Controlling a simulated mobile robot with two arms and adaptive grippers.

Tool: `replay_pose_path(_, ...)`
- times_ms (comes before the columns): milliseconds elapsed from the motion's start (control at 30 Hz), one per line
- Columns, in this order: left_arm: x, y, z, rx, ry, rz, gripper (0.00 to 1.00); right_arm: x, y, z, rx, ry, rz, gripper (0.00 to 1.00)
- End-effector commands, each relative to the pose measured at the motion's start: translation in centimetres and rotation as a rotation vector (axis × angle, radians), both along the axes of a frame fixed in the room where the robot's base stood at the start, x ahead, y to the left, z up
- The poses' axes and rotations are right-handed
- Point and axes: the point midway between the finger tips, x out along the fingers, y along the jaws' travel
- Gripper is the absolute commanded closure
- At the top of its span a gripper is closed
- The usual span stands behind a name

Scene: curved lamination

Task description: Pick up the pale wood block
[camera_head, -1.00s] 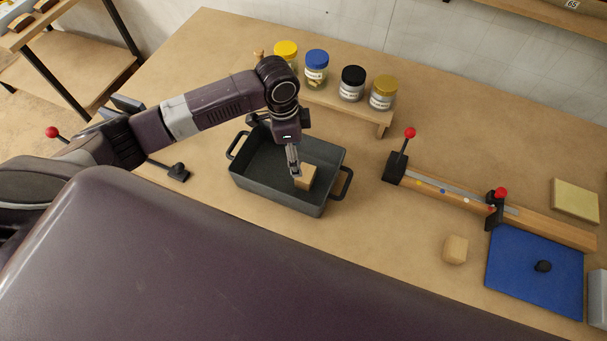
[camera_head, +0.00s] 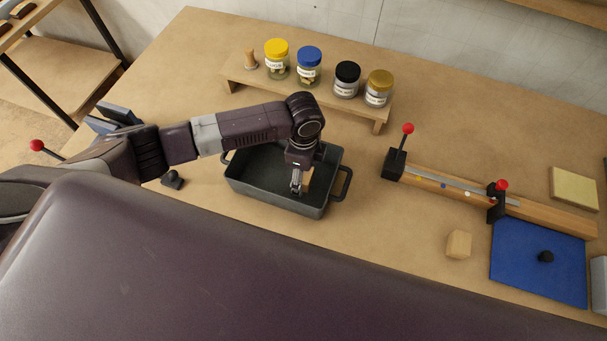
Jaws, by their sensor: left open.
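A small wood block (camera_head: 306,186) lies inside the dark grey tray (camera_head: 262,193), near its right end, partly hidden behind my left gripper. My left gripper (camera_head: 296,191) points down into the tray, open, right at the block's left side; I cannot tell whether it touches it. A second pale wood block (camera_head: 458,244) with cut corners lies on the bench, left of the blue mat. My right gripper is not in view.
A wooden riser (camera_head: 330,104) holds several lidded jars behind the tray. A clamp fixture with red knobs (camera_head: 440,182) lies to the right. A blue mat (camera_head: 520,275) with a black knob and a yellow pad (camera_head: 574,188) are at far right. The bench between tray and fixture is clear.

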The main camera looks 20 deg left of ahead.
Motion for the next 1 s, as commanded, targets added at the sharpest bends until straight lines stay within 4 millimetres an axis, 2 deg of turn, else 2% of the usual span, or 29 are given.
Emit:
replay_pose_path(233, 0.0, 0.0, -0.2, -0.001, -0.001, 0.000, 0.36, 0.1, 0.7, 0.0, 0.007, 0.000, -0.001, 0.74)
replay_pose_path(633, 0.0, 0.0, -0.2, -0.001, -0.001, 0.000, 0.80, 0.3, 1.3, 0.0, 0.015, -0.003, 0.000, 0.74)
replay_pose_path(1000, 0.1, 0.0, 0.3, -0.002, -0.002, 0.000, 0.82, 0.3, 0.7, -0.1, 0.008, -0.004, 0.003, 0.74)
